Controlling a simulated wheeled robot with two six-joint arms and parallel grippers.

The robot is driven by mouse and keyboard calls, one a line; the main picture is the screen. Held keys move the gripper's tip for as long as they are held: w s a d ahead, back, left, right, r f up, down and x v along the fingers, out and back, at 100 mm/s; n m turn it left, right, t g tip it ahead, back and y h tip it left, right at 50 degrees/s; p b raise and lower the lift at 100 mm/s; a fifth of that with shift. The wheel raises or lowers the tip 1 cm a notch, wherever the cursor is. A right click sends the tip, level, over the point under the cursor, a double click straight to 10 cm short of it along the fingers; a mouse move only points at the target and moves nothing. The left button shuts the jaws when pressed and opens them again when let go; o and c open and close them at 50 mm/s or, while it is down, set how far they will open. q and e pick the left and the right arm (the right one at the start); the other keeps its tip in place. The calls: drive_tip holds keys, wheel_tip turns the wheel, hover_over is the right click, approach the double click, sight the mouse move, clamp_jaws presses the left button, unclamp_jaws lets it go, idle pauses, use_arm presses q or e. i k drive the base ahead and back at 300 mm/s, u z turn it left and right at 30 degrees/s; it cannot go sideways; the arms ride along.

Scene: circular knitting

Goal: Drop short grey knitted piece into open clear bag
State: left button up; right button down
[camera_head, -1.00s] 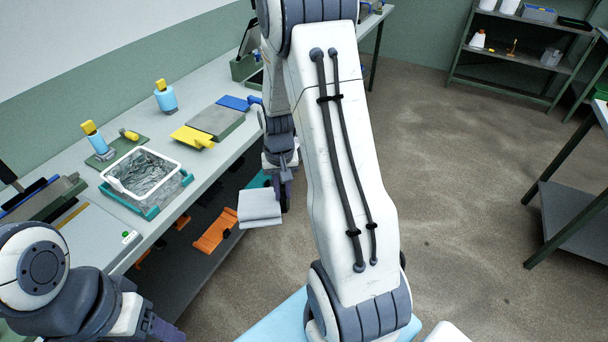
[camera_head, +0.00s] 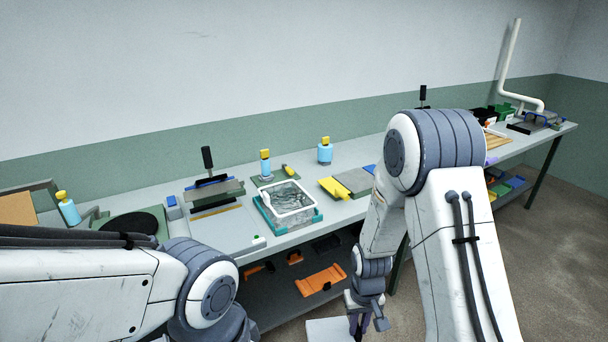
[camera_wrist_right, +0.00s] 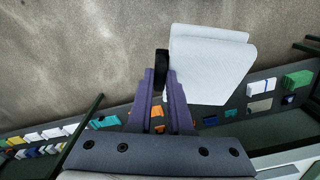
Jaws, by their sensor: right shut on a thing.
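The short knitted piece, pale grey and folded, hangs at the bottom edge of the head view (camera_head: 329,330), partly cut off. It shows more fully in the right wrist view (camera_wrist_right: 210,65). My right gripper (camera_wrist_right: 162,80) is shut on one edge of it; the gripper also shows low in the head view (camera_head: 358,322). The open clear bag (camera_head: 288,205) has a white rim and sits in a teal tray (camera_head: 268,222) on the bench. The right gripper and piece are in front of the bench, apart from the bag. My left gripper is out of view.
The long grey bench (camera_head: 230,240) runs along the wall. A yellow scoop-like tool (camera_head: 333,187) and a grey block (camera_head: 354,180) lie right of the bag. Blue bottles with yellow caps (camera_head: 325,151) stand behind. An orange item (camera_head: 320,280) is on the lower shelf.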

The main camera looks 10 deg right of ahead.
sight(288, 211)
drive_tip(key=u, duration=0.9)
drive_tip(key=i, duration=0.65)
drive_tip(key=z, duration=0.1)
